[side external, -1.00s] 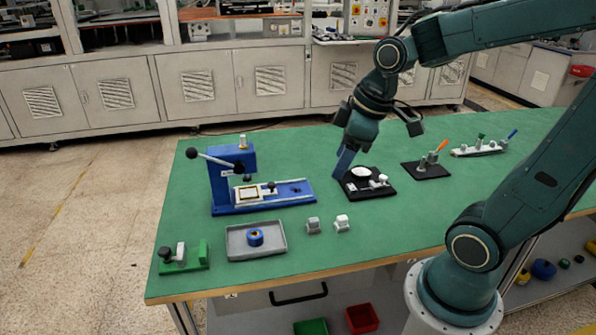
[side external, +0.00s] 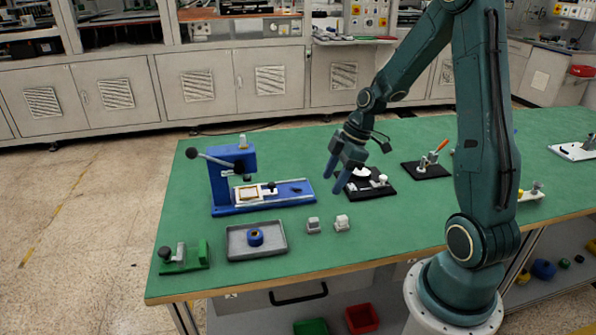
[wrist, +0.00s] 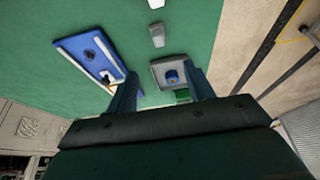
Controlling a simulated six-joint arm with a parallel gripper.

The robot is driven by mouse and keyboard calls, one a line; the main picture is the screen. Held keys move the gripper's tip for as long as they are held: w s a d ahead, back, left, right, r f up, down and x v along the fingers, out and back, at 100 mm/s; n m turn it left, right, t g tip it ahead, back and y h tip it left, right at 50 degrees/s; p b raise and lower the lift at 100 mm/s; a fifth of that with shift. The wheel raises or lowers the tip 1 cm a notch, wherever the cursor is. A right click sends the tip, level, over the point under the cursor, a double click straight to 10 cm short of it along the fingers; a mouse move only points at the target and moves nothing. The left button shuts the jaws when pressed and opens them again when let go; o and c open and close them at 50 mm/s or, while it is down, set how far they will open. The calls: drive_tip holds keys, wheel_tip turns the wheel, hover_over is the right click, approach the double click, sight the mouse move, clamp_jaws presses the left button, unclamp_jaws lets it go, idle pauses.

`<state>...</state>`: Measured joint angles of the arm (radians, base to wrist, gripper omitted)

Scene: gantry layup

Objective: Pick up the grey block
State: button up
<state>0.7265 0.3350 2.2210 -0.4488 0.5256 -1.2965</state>
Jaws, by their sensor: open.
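The small grey block (side external: 313,225) stands on the green table between the grey tray and a similar white block (side external: 342,223). In the wrist view the grey block (wrist: 157,36) shows above the fingers, near the picture's top. My gripper (side external: 332,184) is open and empty, its blue fingers pointing down above the table. In the side view it is up and to the right of the grey block, beside the black fixture. In the wrist view both fingers of my gripper (wrist: 164,78) show apart with nothing between them.
The blue press (side external: 225,208) with its lever stands left of my gripper. The grey tray (side external: 275,248) holds a blue ring (side external: 255,237). The black fixture (side external: 382,189) is close to my gripper. A green clamp (side external: 200,258) sits front left. Table around the blocks is clear.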

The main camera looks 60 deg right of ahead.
drive_tip(key=shift+d+f, duration=0.15)
drive_tip(key=shift+f, duration=0.1)
approach(313, 219)
drive_tip(key=shift+x, duration=2.45)
drive_tip(key=shift+s+f, duration=0.1)
drive_tip(key=shift+x, duration=2.5)
drive_tip(key=c, duration=1.1)
drive_tip(key=shift+r, duration=0.2)
